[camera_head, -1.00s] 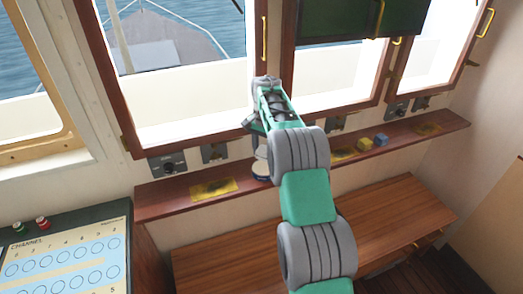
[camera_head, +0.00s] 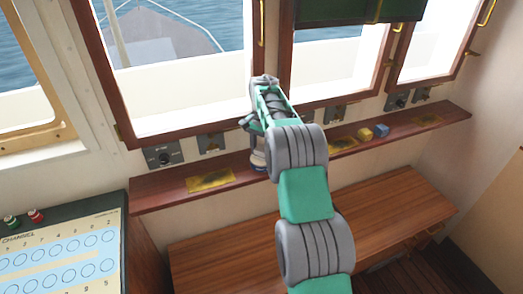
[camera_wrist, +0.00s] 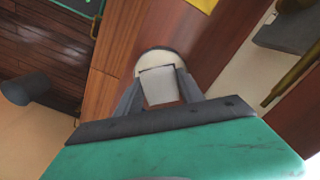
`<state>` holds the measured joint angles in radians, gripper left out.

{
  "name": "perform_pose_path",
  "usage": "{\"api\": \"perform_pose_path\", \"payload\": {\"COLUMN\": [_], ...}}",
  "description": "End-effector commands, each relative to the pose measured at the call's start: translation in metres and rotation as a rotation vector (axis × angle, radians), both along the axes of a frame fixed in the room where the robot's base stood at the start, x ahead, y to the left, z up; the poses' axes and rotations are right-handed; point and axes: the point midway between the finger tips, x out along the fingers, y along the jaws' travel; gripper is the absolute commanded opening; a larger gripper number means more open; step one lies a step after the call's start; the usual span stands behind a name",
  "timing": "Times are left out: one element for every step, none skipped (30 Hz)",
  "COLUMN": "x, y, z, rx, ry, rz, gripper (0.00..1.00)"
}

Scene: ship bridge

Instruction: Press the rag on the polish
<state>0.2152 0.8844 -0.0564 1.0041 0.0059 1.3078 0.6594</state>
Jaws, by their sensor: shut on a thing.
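The polish is a round tin with a pale top and dark blue lower side (camera_head: 258,167) on the narrow wooden shelf under the windows. My arm partly hides it in the head view. In the wrist view its pale round top (camera_wrist: 156,55) shows just beyond the fingertips. My gripper (camera_wrist: 158,88) is shut on the rag, a small whitish-grey square cloth (camera_wrist: 158,86). The rag overlaps the tin's top in the wrist view; I cannot tell if they touch. In the head view my gripper (camera_head: 254,127) is over the tin and the rag is hidden.
A wooden bench (camera_head: 390,215) stands below. A control panel (camera_head: 62,255) is at the left.

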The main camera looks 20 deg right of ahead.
Motion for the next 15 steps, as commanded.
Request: {"api": "perform_pose_path", "payload": {"x": [0.0, 0.0, 0.0, 0.0, 0.0, 0.0, 0.0, 0.0, 0.0, 0.0, 0.0, 0.0, 0.0, 0.0, 0.0], "y": [0.0, 0.0, 0.0, 0.0, 0.0, 0.0, 0.0, 0.0, 0.0, 0.0, 0.0, 0.0, 0.0, 0.0, 0.0], "z": [-0.0001, -0.0003, -0.0007, -0.001, -0.0014, -0.0019, -0.0022, -0.0026, -0.0031, -0.0034, -0.0038, -0.0043, -0.0047, -0.0051, -0.0055], "rx": [0.0, 0.0, 0.0, 0.0, 0.0, 0.0, 0.0, 0.0, 0.0, 0.0, 0.0, 0.0, 0.0, 0.0, 0.0], "ry": [0.0, 0.0, 0.0, 0.0, 0.0, 0.0, 0.0, 0.0, 0.0, 0.0, 0.0, 0.0, 0.0, 0.0, 0.0], "rz": [0.0, 0.0, 0.0, 0.0, 0.0, 0.0, 0.0, 0.0, 0.0, 0.0, 0.0, 0.0, 0.0, 0.0, 0.0], "gripper": [0.13, 0.13, 0.13, 0.13, 0.13, 0.13, 0.13, 0.13, 0.13, 0.13, 0.13, 0.13, 0.13, 0.13, 0.13]}}
